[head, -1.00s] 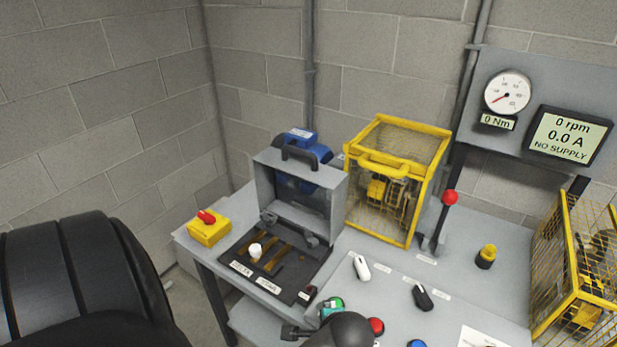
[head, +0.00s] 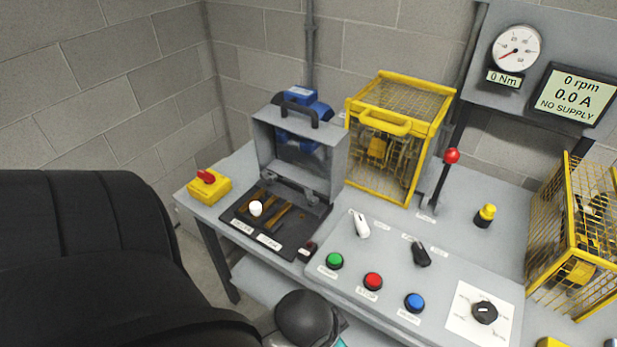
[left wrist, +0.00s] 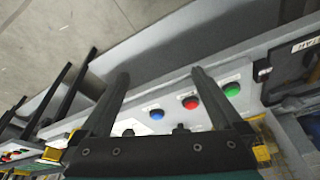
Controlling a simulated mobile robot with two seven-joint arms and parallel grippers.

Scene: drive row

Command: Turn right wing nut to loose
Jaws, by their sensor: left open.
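A grey box with its lid standing open (head: 298,137) is on the bench in the head view. Its dark base (head: 240,217) holds brass-coloured strips and a white knob (head: 255,208). Small grey fittings show at the lid's lower edge, one at the left (head: 269,175) and one at the right (head: 308,195); I cannot tell for sure that they are wing nuts, or how tight they are. My left gripper (left wrist: 160,80) is open and empty in the left wrist view, its fingers apart over the bench's front area. My right gripper is not in view.
Green (head: 334,261), red (head: 373,281) and blue (head: 414,302) buttons line the panel front. A yellow switch box (head: 209,187) stands at the bench's left corner. Yellow cages (head: 384,183) stand behind and at right. A red-topped lever (head: 451,156) stands upright.

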